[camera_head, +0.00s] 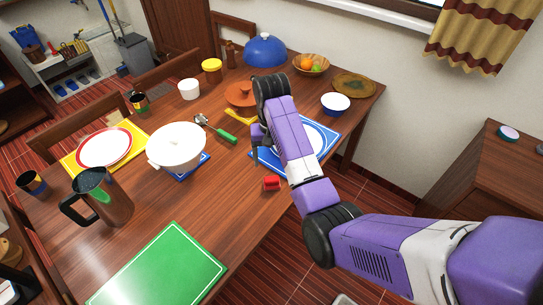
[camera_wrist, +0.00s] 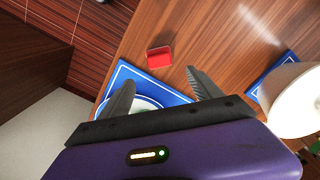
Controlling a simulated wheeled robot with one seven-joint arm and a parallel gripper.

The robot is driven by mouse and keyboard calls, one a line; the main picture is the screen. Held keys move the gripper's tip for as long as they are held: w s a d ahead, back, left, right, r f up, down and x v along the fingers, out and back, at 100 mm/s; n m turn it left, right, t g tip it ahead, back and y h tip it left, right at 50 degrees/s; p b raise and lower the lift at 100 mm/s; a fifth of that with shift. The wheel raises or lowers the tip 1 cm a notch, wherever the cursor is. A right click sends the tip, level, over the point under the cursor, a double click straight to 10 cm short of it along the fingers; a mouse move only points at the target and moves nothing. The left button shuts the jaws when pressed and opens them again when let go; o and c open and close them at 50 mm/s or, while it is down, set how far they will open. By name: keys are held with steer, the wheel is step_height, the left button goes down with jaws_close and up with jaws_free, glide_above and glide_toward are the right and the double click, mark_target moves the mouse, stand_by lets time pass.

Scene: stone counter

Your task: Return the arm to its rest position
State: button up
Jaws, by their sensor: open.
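My purple arm reaches over the wooden table, with my gripper (camera_head: 257,146) pointing down above the blue placemat (camera_head: 328,128) on the right side. In the wrist view my gripper (camera_wrist: 159,78) has its two grey fingers spread apart with nothing between them. A plate with a blue and white rim (camera_head: 318,132) lies on that placemat, partly hidden by my arm; a part of it shows between the fingers in the wrist view. A small red block-like object (camera_head: 272,183) lies on the table just off the placemat; it also shows beyond the fingertips in the wrist view (camera_wrist: 159,57).
A dark jug (camera_head: 101,197) and a green board (camera_head: 160,268) are nearer. A white-blue bowl (camera_head: 335,104) is behind. A wooden cabinet (camera_head: 480,185) stands at right.

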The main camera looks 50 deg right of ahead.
steer(key=shift+r, duration=0.45)
stand_by(0.3)
steer(key=w+d+r+n+t+h, duration=0.1)
steer(key=w+d+r+t+h, duration=0.3)
steer(key=w, duration=0.5)
steer(key=s+a+r+n+t, duration=0.2)
steer(key=s+a+n+t, duration=0.1)
steer(key=s+a+t, duration=0.45)
steer(key=s+a+r+n+t, duration=0.2)
steer(key=s+a+t, duration=0.3)
steer(key=s+a, duration=0.45)
steer(key=s+a+r+n+g+y, duration=0.1)
steer(key=s+a, duration=0.4)
steer(key=s, duration=0.7)
steer(key=s+a+r+n+y, duration=0.1)
steer(key=s+a, duration=0.4)
steer(key=s, duration=0.7)
steer(key=shift+r+n+g+y, duration=0.35)
steer(key=shift+r+y, duration=0.3)
steer(key=shift+y, duration=0.35)
